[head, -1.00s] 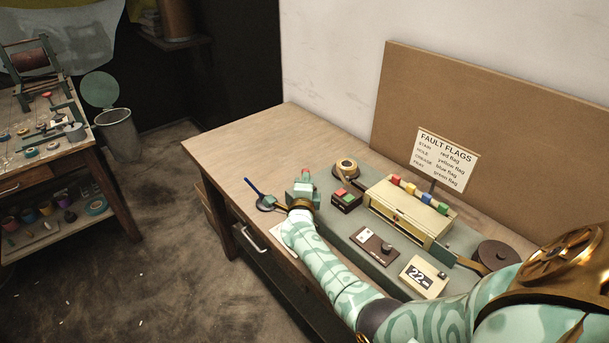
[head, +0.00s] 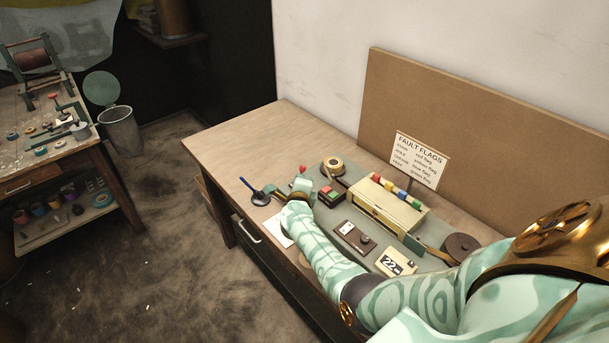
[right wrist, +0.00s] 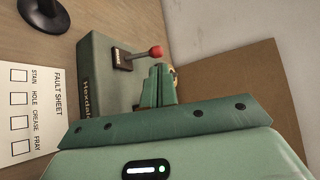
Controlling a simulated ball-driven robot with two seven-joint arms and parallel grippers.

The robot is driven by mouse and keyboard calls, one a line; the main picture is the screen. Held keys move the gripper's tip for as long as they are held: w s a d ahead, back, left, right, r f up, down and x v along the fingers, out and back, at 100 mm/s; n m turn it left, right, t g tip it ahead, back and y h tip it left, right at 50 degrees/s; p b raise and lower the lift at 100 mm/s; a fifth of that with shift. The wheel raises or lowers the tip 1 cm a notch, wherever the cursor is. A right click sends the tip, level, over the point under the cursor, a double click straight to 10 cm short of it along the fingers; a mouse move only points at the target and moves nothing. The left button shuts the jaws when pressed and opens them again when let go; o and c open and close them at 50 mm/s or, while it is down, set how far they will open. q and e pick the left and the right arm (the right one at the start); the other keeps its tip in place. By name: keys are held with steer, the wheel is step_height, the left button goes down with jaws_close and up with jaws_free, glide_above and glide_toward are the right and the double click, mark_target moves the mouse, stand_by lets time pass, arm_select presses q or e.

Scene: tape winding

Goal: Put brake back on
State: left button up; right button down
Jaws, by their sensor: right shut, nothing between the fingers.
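In the right wrist view a small lever with a red knob (right wrist: 157,51) rises from a dark slotted plate (right wrist: 122,59) on the green machine base (right wrist: 95,72). I take it to be the brake; the plate's small label is too small to read. The red knob also shows in the head view (head: 303,169), just beyond my right gripper (head: 301,186). In the right wrist view my right gripper (right wrist: 160,82) is shut and empty, close beside the lever; whether they touch is unclear. My left gripper is not in view.
A tape roll (head: 332,166), button box (head: 331,199), cream box with coloured flags (head: 382,207) and dark reel (head: 461,247) lie along the machine. A pen stand (head: 260,198) and fault sheet (right wrist: 32,110) lie beside it. The table's far left end is clear.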

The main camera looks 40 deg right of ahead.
arm_select(q)
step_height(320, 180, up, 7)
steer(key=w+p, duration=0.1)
steer(key=p, duration=0.4)
steer(key=shift+p, duration=0.4)
arm_select(e)
steer(key=r+v, duration=0.1)
steer(key=v, duration=0.7)
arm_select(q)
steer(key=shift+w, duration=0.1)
arm_select(e)
steer(key=shift+w, duration=0.15)
